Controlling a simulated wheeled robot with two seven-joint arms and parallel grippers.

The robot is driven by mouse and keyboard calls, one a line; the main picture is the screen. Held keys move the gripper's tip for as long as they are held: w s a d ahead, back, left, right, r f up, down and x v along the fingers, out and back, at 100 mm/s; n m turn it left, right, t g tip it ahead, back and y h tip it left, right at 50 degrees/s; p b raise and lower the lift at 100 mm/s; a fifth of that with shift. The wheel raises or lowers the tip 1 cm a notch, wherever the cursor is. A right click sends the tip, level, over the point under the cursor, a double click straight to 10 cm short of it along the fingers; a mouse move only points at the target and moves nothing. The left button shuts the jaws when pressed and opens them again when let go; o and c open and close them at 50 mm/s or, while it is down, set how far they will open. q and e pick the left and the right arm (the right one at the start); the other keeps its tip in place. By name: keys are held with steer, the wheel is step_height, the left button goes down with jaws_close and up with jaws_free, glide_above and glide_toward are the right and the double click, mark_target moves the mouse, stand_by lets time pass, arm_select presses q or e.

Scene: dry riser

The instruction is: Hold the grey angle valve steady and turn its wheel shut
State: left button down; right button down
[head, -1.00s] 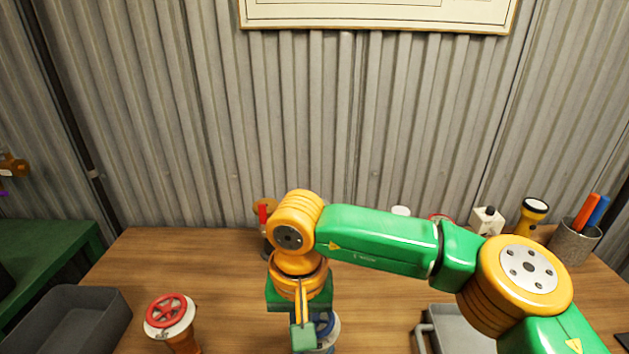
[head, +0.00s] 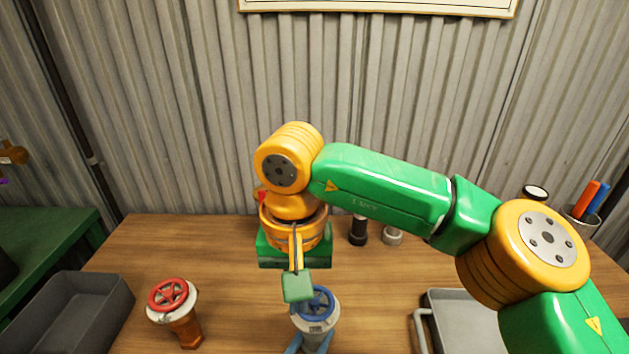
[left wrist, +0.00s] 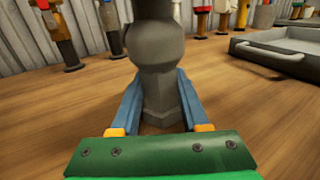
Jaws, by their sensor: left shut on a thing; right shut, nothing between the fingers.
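The grey angle valve (head: 322,327) stands upright on the wooden bench with its blue wheel (head: 320,301) on top. Its grey body (left wrist: 160,65) fills the middle of the left wrist view. My left gripper (left wrist: 160,88) is shut on that body, with one blue finger on each side low down. Only bits of these fingers show at the bottom edge of the head view. My right gripper (head: 297,288) is shut and empty, pointing down just above the wheel's back left side. It hides part of the wheel; I cannot tell whether it touches.
An orange valve with a red wheel (head: 173,294) stands to the left, beside a dark grey bin (head: 68,310). A grey tray (head: 432,325) lies to the right. A flashlight (head: 358,232) and a pen cup (head: 580,222) stand at the back.

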arm_select(q)
steer(key=shift+c, duration=1.6)
jaws_free()
